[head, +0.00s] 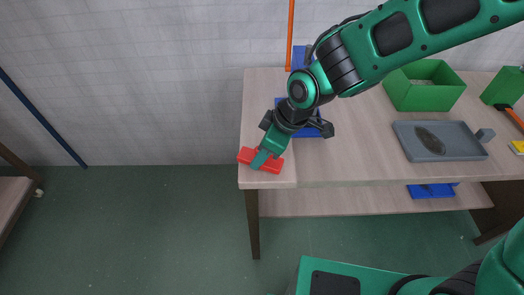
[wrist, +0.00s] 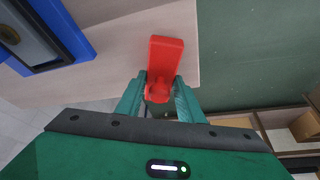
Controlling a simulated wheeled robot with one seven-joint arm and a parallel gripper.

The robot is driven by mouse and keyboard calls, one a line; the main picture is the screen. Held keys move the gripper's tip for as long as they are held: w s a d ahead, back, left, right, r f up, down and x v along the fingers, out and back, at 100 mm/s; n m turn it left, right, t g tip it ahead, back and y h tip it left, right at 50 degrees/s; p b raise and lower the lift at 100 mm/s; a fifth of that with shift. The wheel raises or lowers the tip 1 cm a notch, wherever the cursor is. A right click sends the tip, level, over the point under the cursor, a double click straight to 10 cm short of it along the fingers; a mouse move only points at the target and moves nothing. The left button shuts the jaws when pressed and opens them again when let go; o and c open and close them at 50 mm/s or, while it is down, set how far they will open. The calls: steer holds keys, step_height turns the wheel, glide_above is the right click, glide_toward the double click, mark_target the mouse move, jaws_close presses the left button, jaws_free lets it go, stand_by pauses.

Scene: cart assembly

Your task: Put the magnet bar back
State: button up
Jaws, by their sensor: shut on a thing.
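The magnet bar, a red bar (head: 274,167), is at the front left corner of the table in the head view. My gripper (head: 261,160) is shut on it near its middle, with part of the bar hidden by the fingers. In the wrist view, the red bar (wrist: 166,57) sticks out beyond my fingertips (wrist: 158,90), with the tabletop behind it and the table edge close on its right. I cannot tell whether the bar touches the tabletop. A blue frame with a grey and dark inside (wrist: 76,32) lies to its left in the wrist view.
A lower shelf (head: 330,203) holds a blue part (head: 432,191).

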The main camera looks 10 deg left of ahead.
steer(key=shift+f, duration=0.1)
steer(key=o, duration=1.2)
steer(key=v, duration=1.2)
steer(key=w+d+r+m+t+h, duration=0.15)
steer(key=d+m, duration=0.35)
steer(key=d, duration=0.9)
steer(key=w+d+m+h, duration=0.2)
steer(key=d+m, duration=0.4)
steer(key=d, duration=0.8)
steer(key=s+d+f+m+g, duration=0.1)
steer(key=s+d+m+g, duration=0.1)
steer(key=s+d+m, duration=0.9)
steer(key=s+d+h, duration=0.1)
steer(key=s+d, duration=0.4)
steer(key=d, duration=0.2)
steer(key=shift+s+d+m, duration=0.15)
steer(key=shift+s+m, duration=0.1)
steer(key=shift+m, duration=0.05)
